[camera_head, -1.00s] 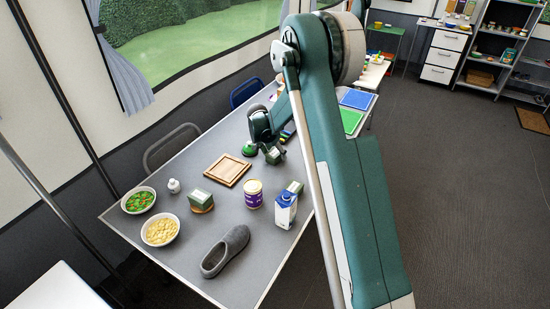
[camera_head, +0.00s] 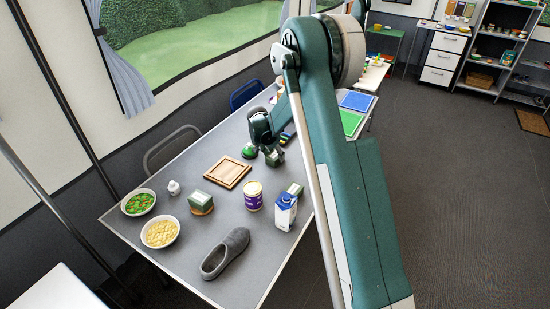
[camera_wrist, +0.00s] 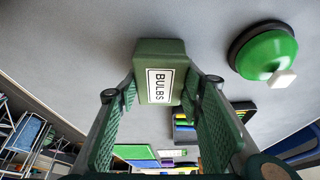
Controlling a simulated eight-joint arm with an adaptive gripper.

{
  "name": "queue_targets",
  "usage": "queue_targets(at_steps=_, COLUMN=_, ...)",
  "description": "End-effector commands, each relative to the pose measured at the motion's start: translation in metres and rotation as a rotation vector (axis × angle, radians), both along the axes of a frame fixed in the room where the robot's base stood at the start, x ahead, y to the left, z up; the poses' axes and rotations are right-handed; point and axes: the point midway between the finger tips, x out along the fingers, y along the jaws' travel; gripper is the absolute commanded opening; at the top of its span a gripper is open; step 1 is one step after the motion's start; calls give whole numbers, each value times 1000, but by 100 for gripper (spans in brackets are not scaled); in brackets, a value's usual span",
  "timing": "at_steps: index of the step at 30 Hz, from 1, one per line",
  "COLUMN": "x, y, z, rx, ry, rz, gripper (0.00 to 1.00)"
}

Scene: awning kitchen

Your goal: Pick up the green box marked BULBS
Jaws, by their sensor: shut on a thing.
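The green box marked BULBS (camera_wrist: 160,75) is between the two fingers of my gripper (camera_wrist: 160,100) in the wrist view, its white label facing the camera. Both green finger pads press against its sides. In the head view my gripper (camera_head: 270,149) is over the far part of the grey table, and the box (camera_head: 275,158) shows small and partly covered by the fingers. I cannot tell whether the box touches the table or is slightly above it.
A green domed thing (camera_wrist: 266,55) is close beside the box. A wooden tray (camera_head: 228,173), a purple-labelled tin (camera_head: 254,197), a blue and white carton (camera_head: 285,212), another green box (camera_head: 200,201), two bowls and a grey slipper (camera_head: 225,253) stand nearer on the table.

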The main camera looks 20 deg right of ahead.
Motion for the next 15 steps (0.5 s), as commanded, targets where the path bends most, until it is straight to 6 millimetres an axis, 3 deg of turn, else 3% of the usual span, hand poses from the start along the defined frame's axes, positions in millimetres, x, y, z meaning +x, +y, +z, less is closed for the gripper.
queue_targets(at_steps=8, x=0, y=0, z=12, rx=0, ry=0, rz=0, gripper=24)
queue_targets(at_steps=15, x=0, y=0, z=43, rx=0, ry=0, rz=0, gripper=24)
